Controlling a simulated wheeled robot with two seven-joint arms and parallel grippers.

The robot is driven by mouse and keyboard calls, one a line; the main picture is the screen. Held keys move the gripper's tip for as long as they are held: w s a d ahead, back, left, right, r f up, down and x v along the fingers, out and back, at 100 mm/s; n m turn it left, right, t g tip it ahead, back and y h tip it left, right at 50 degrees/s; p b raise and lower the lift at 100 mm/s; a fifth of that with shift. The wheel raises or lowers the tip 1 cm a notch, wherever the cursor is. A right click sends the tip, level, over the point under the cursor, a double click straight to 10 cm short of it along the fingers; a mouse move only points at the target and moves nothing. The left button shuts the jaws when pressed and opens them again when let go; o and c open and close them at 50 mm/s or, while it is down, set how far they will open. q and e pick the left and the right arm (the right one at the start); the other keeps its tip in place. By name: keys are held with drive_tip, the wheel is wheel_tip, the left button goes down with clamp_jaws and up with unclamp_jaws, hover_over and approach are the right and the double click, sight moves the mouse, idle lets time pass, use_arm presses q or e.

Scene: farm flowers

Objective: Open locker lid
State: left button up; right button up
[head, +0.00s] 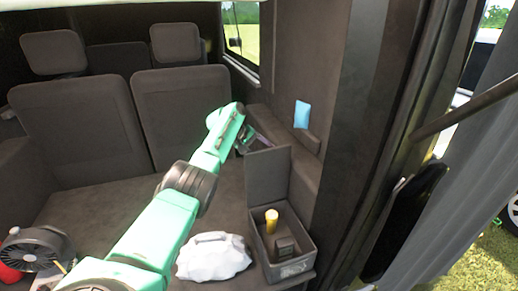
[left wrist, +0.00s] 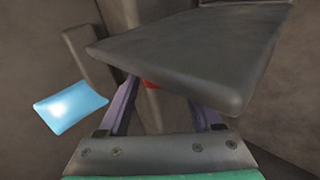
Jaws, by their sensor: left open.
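The locker (head: 288,264) is a dark grey box in the vehicle's cargo area. Its lid (head: 267,174) stands upright at the back edge of the box, so the box is open. Inside it are a yellow cylinder (head: 271,220) and a dark block (head: 286,247). My left gripper (head: 257,143) is just behind the lid's top edge, partly hidden by it. In the left wrist view the lid (left wrist: 195,55) lies across the open fingers (left wrist: 165,105). I cannot tell whether the fingers touch it. My right gripper is not in view.
A white crumpled bag (head: 213,257) lies left of the locker, and a dark fan (head: 36,254) is at the lower left. A light blue packet (head: 302,114) rests against the side wall; it also shows in the left wrist view (left wrist: 70,107). Grey seats (head: 187,107) stand behind.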

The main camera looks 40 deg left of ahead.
use_arm(q)
drive_tip(key=b+v, duration=0.1)
drive_tip(key=v, duration=1.3)
drive_tip(key=shift+s, duration=0.2)
drive_tip(key=shift+a+r, duration=0.1)
drive_tip(key=shift+a, duration=0.05)
